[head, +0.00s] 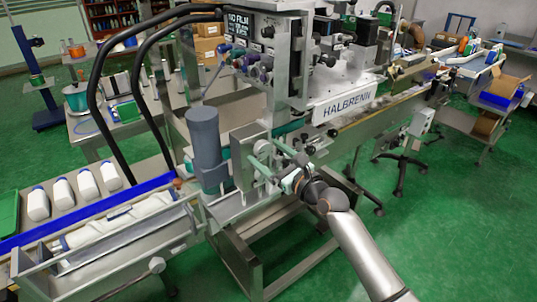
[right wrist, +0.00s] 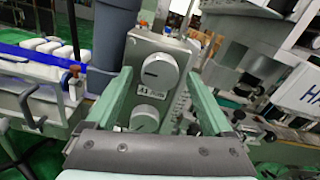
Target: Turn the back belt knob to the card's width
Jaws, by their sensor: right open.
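In the right wrist view a grey upright plate carries two round silver knobs: an upper knob (right wrist: 159,70) with a dark slot mark, and a lower knob (right wrist: 146,115). I cannot tell which is the back belt knob. In the head view the right gripper (head: 257,154) reaches to the machine's front plate (head: 242,160). My left gripper is not in view.
A dark grey cylinder (head: 205,140) stands just left of the plate. Green floor (head: 440,220) is open at right.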

